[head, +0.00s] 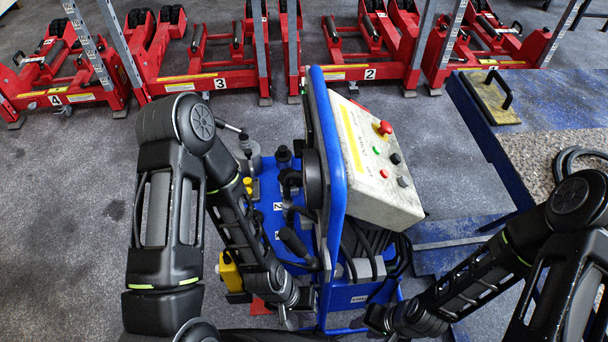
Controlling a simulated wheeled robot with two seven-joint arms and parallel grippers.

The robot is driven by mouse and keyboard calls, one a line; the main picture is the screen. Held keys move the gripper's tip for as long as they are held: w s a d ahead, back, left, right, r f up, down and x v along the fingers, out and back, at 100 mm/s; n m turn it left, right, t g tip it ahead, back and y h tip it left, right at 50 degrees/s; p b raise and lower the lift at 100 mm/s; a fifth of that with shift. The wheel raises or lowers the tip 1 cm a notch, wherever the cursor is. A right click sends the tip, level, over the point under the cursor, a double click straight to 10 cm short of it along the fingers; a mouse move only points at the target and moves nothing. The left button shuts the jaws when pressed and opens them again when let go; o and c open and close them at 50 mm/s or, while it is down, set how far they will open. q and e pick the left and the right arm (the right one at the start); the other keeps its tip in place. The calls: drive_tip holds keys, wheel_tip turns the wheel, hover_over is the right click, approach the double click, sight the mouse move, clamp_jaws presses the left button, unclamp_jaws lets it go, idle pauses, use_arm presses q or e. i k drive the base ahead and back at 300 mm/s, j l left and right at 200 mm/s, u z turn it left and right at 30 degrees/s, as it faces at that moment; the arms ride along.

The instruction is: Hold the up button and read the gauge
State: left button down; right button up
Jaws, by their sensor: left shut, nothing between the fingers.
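The grey control box (375,185) is on the blue trolley unit (334,150) in the middle of the view. Its sloped face carries a red mushroom knob (384,127), a green button (376,150), a black button (395,158), a small red button (384,174) and a dark grey button (403,182). I cannot read which is the up button. A round black housing (311,179), possibly the gauge, is edge-on at the panel's left; no dial face shows. My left gripper (286,320) is shut and empty, low beside the unit. My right gripper (384,328) is low at the unit's right; its fingers are unclear.
Red wheel-lift jacks, among them number 3 (220,83) and number 2 (370,74), line the back. A blue bench (545,100) with a handled plate (490,97) stands at right. Hoses and levers crowd the unit's left side. Grey floor is open at left.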

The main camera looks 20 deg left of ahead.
sight(404, 181)
drive_tip(key=k+j+z, duration=0.2)
drive_tip(key=j, duration=0.25)
drive_tip(key=k+j+z, duration=0.2)
drive_tip(key=j, duration=0.3)
drive_tip(key=j+z, duration=0.2)
drive_tip(key=j, duration=0.2)
drive_tip(key=k+j+z, duration=0.2)
drive_tip(key=k+j, duration=0.1)
drive_tip(key=j, duration=0.1)
